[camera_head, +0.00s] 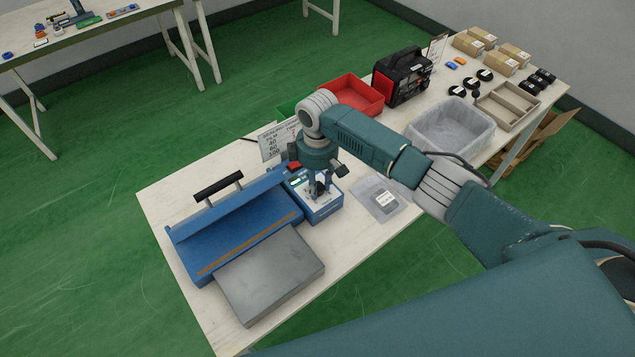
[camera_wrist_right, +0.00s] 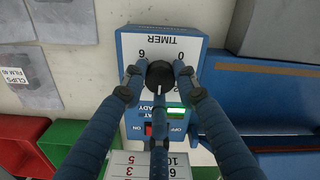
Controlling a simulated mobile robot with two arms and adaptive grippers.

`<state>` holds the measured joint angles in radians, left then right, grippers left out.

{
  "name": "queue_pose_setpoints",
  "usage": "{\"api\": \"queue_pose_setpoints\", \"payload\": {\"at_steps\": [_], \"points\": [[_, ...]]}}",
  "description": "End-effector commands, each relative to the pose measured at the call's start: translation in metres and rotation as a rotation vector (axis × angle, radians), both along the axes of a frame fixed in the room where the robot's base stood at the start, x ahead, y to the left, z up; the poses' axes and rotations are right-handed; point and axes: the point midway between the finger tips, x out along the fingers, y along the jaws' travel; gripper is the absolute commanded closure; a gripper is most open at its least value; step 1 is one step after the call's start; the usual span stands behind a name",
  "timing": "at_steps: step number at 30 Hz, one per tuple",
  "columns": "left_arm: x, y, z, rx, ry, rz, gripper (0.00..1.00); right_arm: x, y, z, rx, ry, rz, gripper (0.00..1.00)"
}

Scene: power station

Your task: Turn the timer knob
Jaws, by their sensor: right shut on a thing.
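The blue sealing machine (camera_head: 240,225) stands on the table, with a control box (camera_head: 318,210) at its right end. In the right wrist view the box's white panel (camera_wrist_right: 160,50) is marked TIMER, and the round black timer knob (camera_wrist_right: 160,75) sits below that word with a white pointer line. My right gripper (camera_head: 321,188) reaches down over the panel; in the right wrist view its fingers (camera_wrist_right: 159,80) are shut on the knob from both sides. Part of the dial's markings is hidden behind the fingers. My left gripper is not in view.
A sign card (camera_head: 278,140) stands close behind my right gripper. A grey plate (camera_head: 268,275) lies in front of the machine. A red bin (camera_head: 352,95), a clear bin (camera_head: 450,127) and a flat bag (camera_head: 376,198) are to the right.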

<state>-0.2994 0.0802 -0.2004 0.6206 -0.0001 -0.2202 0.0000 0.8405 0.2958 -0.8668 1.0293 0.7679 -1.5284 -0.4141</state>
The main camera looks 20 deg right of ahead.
Motion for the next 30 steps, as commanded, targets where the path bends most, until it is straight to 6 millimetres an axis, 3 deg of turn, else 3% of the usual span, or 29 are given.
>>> {"api": "queue_pose_setpoints", "payload": {"at_steps": [18, 30], "points": [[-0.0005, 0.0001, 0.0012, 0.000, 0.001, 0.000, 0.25, 0.0014, -0.0005, 0.0011, 0.000, -0.002, 0.561, 0.97], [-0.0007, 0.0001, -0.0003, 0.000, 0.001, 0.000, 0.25, 0.0018, -0.0005, 0.0015, 0.000, -0.003, 0.771, 0.97]]}}
